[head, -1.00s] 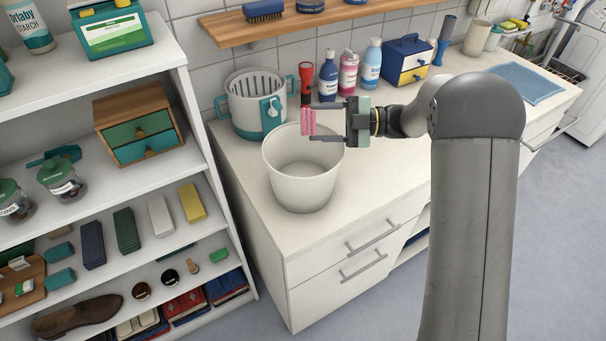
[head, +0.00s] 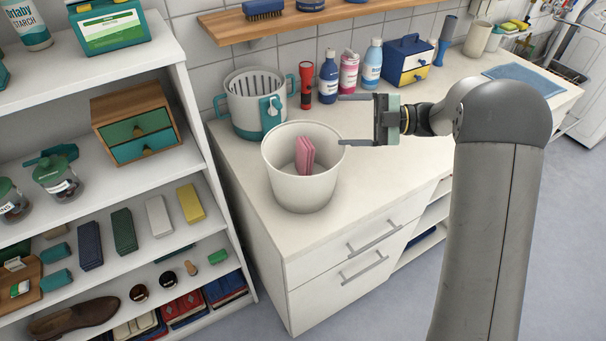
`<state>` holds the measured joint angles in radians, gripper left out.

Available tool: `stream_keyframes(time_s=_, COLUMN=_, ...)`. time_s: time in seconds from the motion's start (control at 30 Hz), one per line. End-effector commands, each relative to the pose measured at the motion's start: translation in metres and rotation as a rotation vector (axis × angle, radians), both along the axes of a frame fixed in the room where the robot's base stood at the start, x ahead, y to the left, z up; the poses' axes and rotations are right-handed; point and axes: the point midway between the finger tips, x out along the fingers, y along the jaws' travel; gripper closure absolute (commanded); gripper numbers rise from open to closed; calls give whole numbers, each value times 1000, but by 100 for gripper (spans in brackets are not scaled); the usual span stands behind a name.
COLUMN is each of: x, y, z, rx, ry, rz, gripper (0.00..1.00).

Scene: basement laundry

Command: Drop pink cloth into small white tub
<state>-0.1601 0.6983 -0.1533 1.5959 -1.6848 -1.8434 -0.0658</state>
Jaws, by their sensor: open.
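The folded pink cloth (head: 305,157) is inside the small white tub (head: 302,190), standing on edge against the tub's inner side as far as I can see. The tub stands upright on the white counter near its left front corner. My gripper (head: 341,120) is open and empty, with its fingers apart. It is above and to the right of the tub, fingertips pointing left near the tub's right rim. The cloth is apart from the fingers.
A white and teal basket pot (head: 245,108) stands behind the tub. A red flashlight (head: 306,86) and several bottles (head: 349,74) line the wall. A shelf unit (head: 190,110) stands at left. The counter right of the tub is clear.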

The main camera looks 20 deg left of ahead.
Motion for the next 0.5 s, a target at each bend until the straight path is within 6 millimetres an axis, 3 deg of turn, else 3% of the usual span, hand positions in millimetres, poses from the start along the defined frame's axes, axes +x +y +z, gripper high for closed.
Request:
stream_keyframes(time_s=0.23, x=20, y=-60, z=-4, rx=-1, ry=0, rz=-3, gripper=23)
stream_keyframes(time_s=0.5, x=33, y=-99, z=-2, rx=0, ry=0, rz=0, gripper=23)
